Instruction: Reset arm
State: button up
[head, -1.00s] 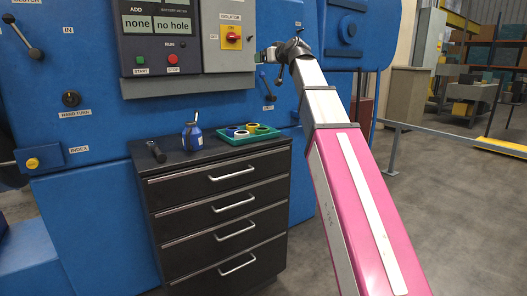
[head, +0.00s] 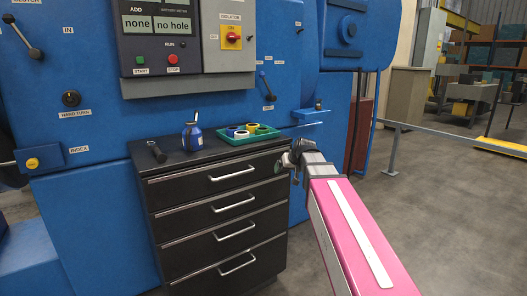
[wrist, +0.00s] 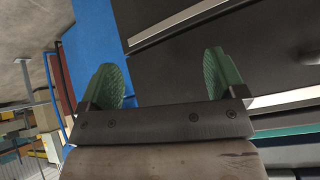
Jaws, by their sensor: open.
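My gripper (head: 281,169) is at the end of my pink and silver arm, beside the upper right corner of the black drawer cabinet (head: 219,207) in the head view. In the wrist view my gripper (wrist: 168,78) shows two green textured fingers held wide apart. Nothing is between them. Behind the fingers are the dark drawer fronts with pale handles and a strip of blue machine. In the head view the fingertips are small and partly hidden by the wrist.
The blue machine (head: 100,210) stands behind. A grey rail (head: 440,137) crosses at right; the floor (head: 440,230) there is clear.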

jog(key=s+d+f+m+g+h, duration=0.1)
jog(key=s+d+f+g, duration=0.2)
jog(key=s+f, duration=0.8)
jog(key=s+d+f+m+g+h, duration=0.1)
jog(key=s+d+f+g, duration=0.3)
jog(key=s+f, duration=0.8)
notch_tip(320, 180, down, 5)
jog(key=shift+d+m+h, duration=0.3)
jog(key=shift+d+h, duration=0.5)
jog(key=shift+d, duration=0.05)
